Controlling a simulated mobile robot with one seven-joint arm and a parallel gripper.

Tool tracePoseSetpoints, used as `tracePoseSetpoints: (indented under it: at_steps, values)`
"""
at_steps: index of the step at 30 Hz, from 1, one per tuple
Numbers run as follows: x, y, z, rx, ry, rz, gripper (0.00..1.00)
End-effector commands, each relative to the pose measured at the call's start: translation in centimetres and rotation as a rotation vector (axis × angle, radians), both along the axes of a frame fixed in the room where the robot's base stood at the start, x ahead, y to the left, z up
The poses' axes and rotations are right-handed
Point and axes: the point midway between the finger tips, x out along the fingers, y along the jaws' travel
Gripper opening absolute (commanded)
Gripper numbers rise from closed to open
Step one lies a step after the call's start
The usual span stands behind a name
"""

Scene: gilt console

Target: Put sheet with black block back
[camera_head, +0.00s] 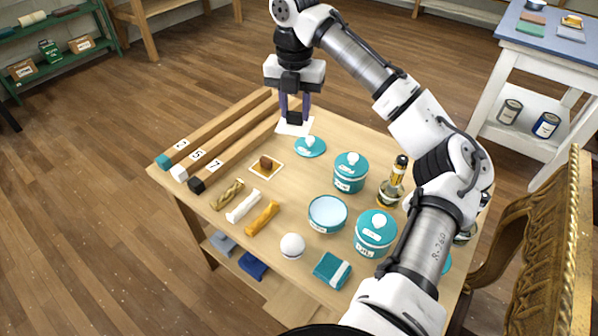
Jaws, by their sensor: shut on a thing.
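My gripper (294,112) points down over the far part of the wooden table, its two dark fingers shut on a small black block (294,119). The block stands on a white sheet (303,127), whose edges show around it. I cannot tell whether the sheet rests on the table or is slightly above it. A second pale sheet (254,171) with a brown block (266,162) on it lies nearer, left of the middle of the table.
Several long wooden bars (232,148) lie at the left, just beside the held sheet. A teal lid (310,150) lies close in front of it. Teal jars (350,178), a bottle (391,193) and a bowl (328,214) crowd the right. A gilt frame (549,235) stands beyond the right edge.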

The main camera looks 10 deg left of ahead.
Motion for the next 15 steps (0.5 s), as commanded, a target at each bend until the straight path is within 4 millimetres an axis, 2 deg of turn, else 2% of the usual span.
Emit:
tracePoseSetpoints:
  at_steps: [5, 15]
  values:
    - [-0.1, 0.0, -3.7, 0.002, 0.006, 0.001, 0.13]
    - [-0.1, -0.1, -12.4, -0.001, 0.003, -0.001, 0.13]
